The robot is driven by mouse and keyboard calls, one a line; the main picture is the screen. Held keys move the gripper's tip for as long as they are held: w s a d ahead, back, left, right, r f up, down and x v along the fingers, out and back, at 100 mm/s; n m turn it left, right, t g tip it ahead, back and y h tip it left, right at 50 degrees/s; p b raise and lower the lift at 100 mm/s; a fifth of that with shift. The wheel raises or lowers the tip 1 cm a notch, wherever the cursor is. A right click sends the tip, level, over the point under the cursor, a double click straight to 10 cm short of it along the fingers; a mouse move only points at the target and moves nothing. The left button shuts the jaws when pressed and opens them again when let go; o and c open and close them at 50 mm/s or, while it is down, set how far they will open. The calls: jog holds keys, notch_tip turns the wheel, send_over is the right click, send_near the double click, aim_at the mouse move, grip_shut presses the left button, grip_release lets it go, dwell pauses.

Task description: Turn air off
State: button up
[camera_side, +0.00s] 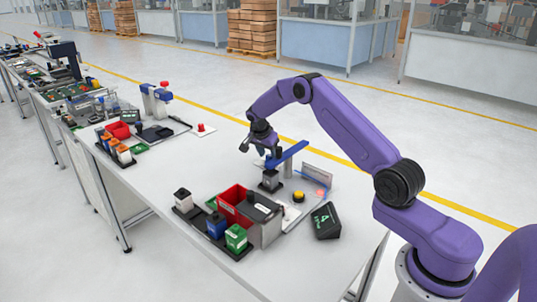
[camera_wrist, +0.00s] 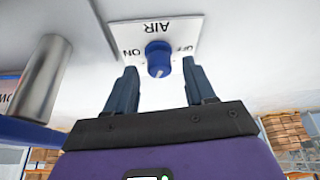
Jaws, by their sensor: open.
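A blue round knob (camera_wrist: 158,57) sits on a white plate (camera_wrist: 150,27) marked AIR, seen upside down in the wrist view. ON is printed on the left of the knob and OFF on the right. A short pale mark shows on the knob's near lower part; which label it points to I cannot tell. My gripper (camera_wrist: 160,70) is open, its two dark fingers apart on either side of the knob, with no clear contact. In the side view my gripper (camera_side: 264,150) is over the table beside a blue bar. I cannot make out the knob there.
The blue bar (camera_side: 287,155) stands close by my gripper. In the wrist view a metal cylinder (camera_wrist: 46,78) is to the left. A red bin (camera_side: 234,203), a yellow button (camera_side: 299,196) and a black box (camera_side: 326,221) are nearer on the table (camera_side: 160,185).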

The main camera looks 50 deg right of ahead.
jog(key=shift+d+f, duration=0.15)
jog(key=shift+f, duration=0.1)
grip_shut()
jog(key=shift+n, duration=0.3)
jog(key=n+t, duration=0.1)
jog(key=n, duration=0.2)
jog(key=shift+s, duration=0.1)
jog(key=shift+n+t+y, duration=0.6)
jog(key=shift+n+t, duration=0.1)
jog(key=shift+n, duration=1.1)
